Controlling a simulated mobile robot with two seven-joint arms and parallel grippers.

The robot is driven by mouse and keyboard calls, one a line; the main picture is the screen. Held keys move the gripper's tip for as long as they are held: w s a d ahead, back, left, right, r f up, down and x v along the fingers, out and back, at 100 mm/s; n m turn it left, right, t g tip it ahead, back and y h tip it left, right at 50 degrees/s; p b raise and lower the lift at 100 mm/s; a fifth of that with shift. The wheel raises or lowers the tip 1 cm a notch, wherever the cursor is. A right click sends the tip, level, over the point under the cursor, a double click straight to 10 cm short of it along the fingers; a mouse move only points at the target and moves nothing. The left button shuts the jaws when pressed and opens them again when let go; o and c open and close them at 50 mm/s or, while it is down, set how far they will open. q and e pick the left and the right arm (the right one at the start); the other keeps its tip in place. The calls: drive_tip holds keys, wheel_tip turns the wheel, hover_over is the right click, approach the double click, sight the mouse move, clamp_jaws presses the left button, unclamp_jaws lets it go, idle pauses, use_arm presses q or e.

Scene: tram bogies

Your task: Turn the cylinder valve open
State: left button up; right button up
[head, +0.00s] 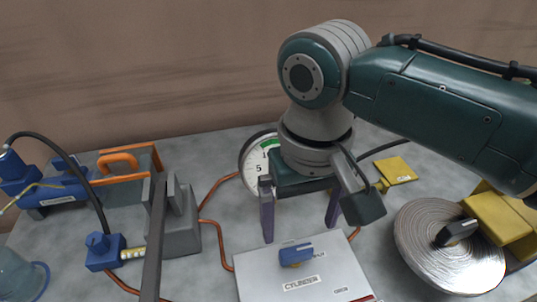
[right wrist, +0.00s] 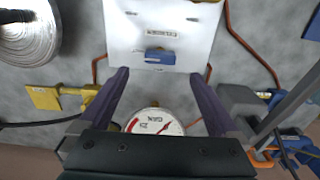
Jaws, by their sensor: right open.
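The cylinder valve has a blue handle (head: 296,254) on a pale panel (head: 315,279) with a CYLINDER label in front of it. The handle lies roughly crosswise on the panel, and it also shows in the right wrist view (right wrist: 160,57). My right gripper (head: 299,230) is open and empty, with its two purple fingers apart. It stands just behind the handle and apart from it. In the right wrist view the handle is ahead of the gap between the fingertips (right wrist: 160,75). My left gripper is not in view.
A round white gauge (head: 256,168) stands behind my right gripper. A silver coil (head: 425,245) and yellow blocks are at the right. A grey vice-like block (head: 180,232), a dark bar, orange and blue tools and copper pipes (head: 216,186) are at the left.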

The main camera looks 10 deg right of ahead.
sight(296, 250)
wheel_tip(296, 250, down, 7)
drive_tip(key=shift+r+b, duration=0.1)
drive_tip(key=shift+b, duration=1.05)
drive_tip(key=shift+c, duration=0.2)
drive_tip(key=c, duration=1.3)
